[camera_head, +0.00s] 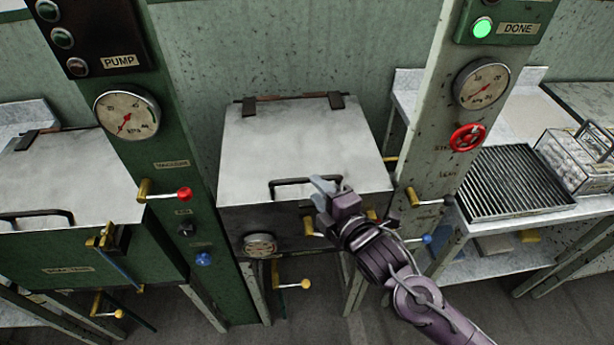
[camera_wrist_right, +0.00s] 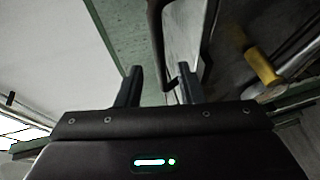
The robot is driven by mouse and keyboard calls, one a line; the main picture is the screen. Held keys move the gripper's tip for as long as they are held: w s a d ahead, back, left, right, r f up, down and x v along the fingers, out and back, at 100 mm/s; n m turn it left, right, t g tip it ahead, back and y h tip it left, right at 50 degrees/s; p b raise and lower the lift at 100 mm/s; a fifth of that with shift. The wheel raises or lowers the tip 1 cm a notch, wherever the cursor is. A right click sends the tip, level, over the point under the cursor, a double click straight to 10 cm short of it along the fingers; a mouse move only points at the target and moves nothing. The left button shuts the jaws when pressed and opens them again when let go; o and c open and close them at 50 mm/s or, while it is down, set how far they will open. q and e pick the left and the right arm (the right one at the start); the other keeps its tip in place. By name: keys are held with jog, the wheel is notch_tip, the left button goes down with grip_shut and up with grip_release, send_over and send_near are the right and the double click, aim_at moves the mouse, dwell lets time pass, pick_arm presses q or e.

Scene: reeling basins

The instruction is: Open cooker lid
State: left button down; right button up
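The cooker in the middle of the head view has a flat pale grey lid (camera_head: 300,145), which lies closed on its dark box. A black bar handle (camera_head: 290,182) sits at the lid's front edge. My right gripper (camera_head: 324,187) is at the right end of this handle. In the right wrist view, its two fingers (camera_wrist_right: 158,88) are apart. A dark bar (camera_wrist_right: 156,35), which looks like the handle, reaches down between them, nearer the right finger. I cannot tell whether a finger touches it. My left gripper is in neither view.
A green pillar with a gauge (camera_head: 127,115) and red-knobbed lever (camera_head: 165,194) stands left of the cooker. The right pillar carries a red valve wheel (camera_head: 467,138) and a lit green DONE lamp (camera_head: 482,27). Brass-handled levers (camera_head: 430,199) stick out near my right arm. A second lidded box (camera_head: 75,170) stands left.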

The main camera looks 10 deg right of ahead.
aim_at(307, 178)
jog(key=p+x, duration=0.1)
jog(key=x, duration=0.4)
jog(key=shift+w+a+f, duration=0.1)
jog(key=shift+w, duration=0.15)
grip_shut()
